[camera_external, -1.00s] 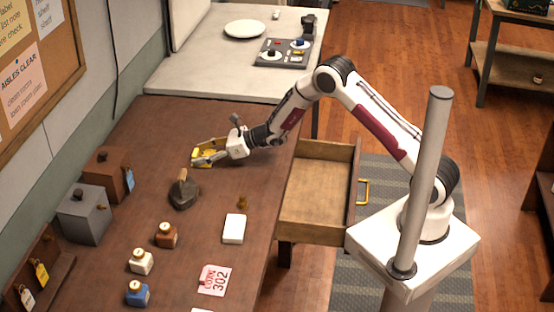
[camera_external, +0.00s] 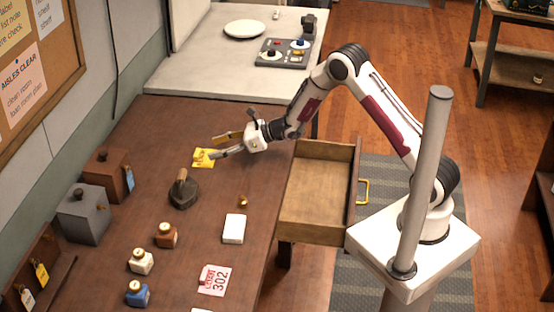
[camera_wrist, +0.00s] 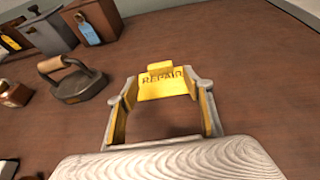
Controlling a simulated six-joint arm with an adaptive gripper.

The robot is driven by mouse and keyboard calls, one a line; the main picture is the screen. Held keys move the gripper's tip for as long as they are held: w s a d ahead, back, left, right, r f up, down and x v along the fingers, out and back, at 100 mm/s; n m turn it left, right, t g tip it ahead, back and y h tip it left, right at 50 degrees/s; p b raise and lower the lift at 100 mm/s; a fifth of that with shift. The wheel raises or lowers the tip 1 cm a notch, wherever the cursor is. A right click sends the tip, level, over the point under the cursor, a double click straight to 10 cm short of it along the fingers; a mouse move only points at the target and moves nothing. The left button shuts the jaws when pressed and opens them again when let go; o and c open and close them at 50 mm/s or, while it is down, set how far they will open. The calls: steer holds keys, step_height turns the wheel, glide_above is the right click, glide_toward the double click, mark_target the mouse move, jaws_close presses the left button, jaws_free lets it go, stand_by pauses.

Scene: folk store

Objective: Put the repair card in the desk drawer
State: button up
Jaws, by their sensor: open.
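The yellow repair card (camera_external: 204,157) lies on the brown desk, towards its far end. In the wrist view the card (camera_wrist: 165,88) shows the word REPAIR and sits just beyond my fingertips. My gripper (camera_external: 219,146) is open and empty, slightly above and to the right of the card in the external view. In the wrist view my gripper (camera_wrist: 163,97) has its two fingers spread, one on each side of the card's near edge. The desk drawer (camera_external: 316,207) is pulled out on the right side of the desk, and its visible inside is empty.
A dark iron (camera_external: 183,192) stands on the desk near the card. A white block (camera_external: 234,228), a small brass piece (camera_external: 243,202), several bottles and a pink card (camera_external: 215,280) lie nearer the front. Grey and brown boxes stand along the wall.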

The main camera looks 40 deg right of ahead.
steer(key=shift+v, duration=0.75)
stand_by(0.3)
steer(key=shift+s+r, duration=0.15)
steer(key=shift+r, duration=0.4)
steer(key=s+d+r+n+g, duration=0.3)
steer(key=s+r+n, duration=0.4)
steer(key=s+r, duration=0.25)
steer(key=s+d+r+n+g, duration=0.2)
steer(key=s+r+n, duration=0.6)
steer(key=s, duration=0.2)
steer(key=s+d+n+t+h, duration=0.1)
steer(key=s+d+n+h, duration=0.4)
steer(key=s+d, duration=0.5)
steer(key=s+d+n+t+h, duration=0.1)
steer(key=s+d+n+h, duration=0.4)
steer(key=s+d, duration=0.5)
steer(key=d+r+n, duration=0.1)
steer(key=d, duration=0.5)
steer(key=shift+s, duration=0.3)
steer(key=shift+o, duration=0.5)
steer(key=shift+a, duration=0.2)
